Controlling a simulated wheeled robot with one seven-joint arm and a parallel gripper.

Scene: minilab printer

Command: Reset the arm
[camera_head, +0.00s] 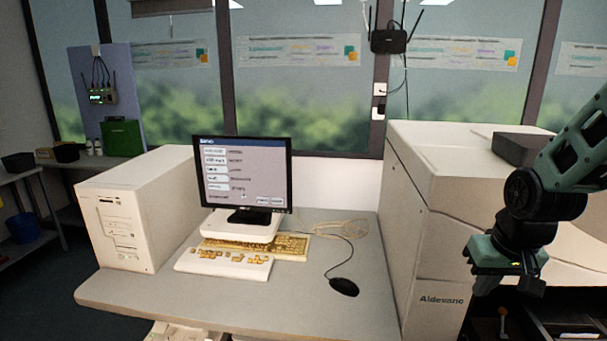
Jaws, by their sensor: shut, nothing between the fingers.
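My green and black arm comes in from the right edge. My gripper (507,277) hangs at its lower end, in front of the white machine labelled "Aldevano" (441,240). The fingers are small and partly dark against the machine's shadowed lower part, and they look shut with nothing held. My gripper is to the right of the desk and apart from the things on it.
A grey desk (310,315) holds a monitor (243,178), a beige computer tower (137,212), a keyboard (215,263) and a black mouse (343,287). A black box (518,149) lies on the white machine, close to my arm. A shelf with a green box (121,138) stands at the left.

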